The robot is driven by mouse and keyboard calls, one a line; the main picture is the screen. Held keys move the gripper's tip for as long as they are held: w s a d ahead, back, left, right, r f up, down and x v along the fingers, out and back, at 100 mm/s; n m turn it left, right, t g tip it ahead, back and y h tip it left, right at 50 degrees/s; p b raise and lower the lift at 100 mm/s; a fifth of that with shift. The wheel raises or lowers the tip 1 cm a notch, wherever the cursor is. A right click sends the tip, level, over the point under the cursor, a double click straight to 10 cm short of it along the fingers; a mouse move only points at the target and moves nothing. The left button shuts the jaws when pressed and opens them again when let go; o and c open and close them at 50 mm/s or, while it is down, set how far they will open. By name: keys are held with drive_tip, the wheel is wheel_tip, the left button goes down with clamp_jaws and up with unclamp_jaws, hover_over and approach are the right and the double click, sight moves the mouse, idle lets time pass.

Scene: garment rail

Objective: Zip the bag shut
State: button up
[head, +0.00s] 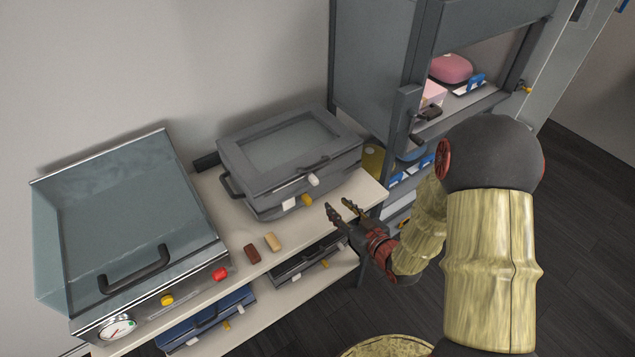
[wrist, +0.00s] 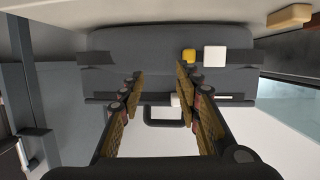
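A grey case-like bag (head: 290,160) with a clear window in its lid sits on the upper shelf. A white tab (head: 313,180) and a yellow tab (head: 306,200) show on its front, and a handle is at its left. My gripper (head: 343,212) is open and empty, just right of and in front of the bag, apart from it. In the wrist view my gripper (wrist: 160,85) has its fingers wide apart before a dark case face (wrist: 140,60) with a yellow tab (wrist: 189,55), a white tab (wrist: 214,56) and a handle. Whether the zip is closed cannot be told.
Red-brown (head: 252,253) and tan (head: 272,241) blocks lie on the shelf (head: 235,215). A large glass-lidded box with a gauge (head: 120,240) stands left. Dark (head: 305,262) and blue (head: 205,320) cases fill the lower shelf. A grey cabinet (head: 385,60) stands right, near my arm.

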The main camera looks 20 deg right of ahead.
sight(317, 182)
wheel_tip(317, 182, up, 6)
drive_tip(key=a+t+y, duration=0.2)
drive_tip(key=t, duration=0.1)
drive_tip(key=x, duration=0.7)
drive_tip(key=shift+w+a+f+b, duration=0.25)
drive_tip(key=shift+a+f+b, duration=0.05)
drive_tip(key=shift+b, duration=0.1)
drive_tip(key=shift+c, duration=1)
clamp_jaws()
